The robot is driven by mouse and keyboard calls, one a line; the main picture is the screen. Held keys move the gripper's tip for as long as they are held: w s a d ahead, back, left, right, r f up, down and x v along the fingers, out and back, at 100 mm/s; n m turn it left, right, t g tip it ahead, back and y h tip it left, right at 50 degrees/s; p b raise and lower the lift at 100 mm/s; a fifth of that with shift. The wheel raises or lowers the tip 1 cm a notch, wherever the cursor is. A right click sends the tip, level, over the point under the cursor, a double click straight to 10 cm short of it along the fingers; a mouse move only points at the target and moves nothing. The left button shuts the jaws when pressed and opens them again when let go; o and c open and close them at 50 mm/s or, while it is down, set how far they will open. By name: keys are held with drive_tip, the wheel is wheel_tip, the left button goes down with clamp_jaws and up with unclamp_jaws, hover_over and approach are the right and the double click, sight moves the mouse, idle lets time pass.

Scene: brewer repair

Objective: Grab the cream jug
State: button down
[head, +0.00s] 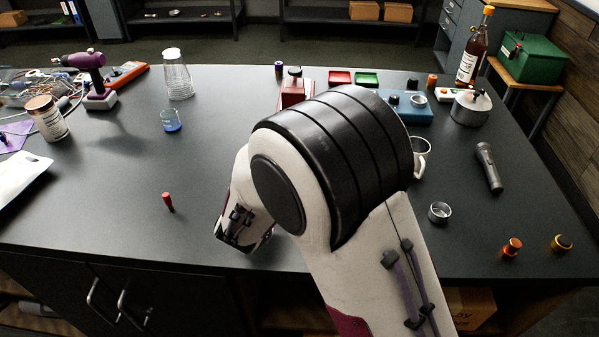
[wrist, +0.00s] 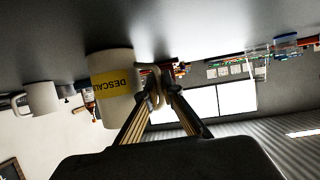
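In the wrist view, which is upside down, a cream jug (wrist: 112,84) with a yellow label reading "DESCALE" stands just left of my gripper (wrist: 160,82). Its handle (wrist: 156,86) is at my fingertips and appears to lie between them. The fingers are close together, but I cannot tell whether they press on the handle. In the head view my own arm hides the jug and my fingertips.
A white mug (head: 421,158) stands right of my arm, and it also shows at the wrist view's left (wrist: 38,98). A small metal cup (head: 439,212) and a black flashlight (head: 489,166) lie to the right. The left middle of the bench (head: 110,190) is mostly clear, with a small red object (head: 168,202).

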drive_tip(key=shift+r, duration=0.25)
idle(0.4)
drive_tip(key=shift+r, duration=4.7)
drive_tip(key=shift+r, duration=0.1)
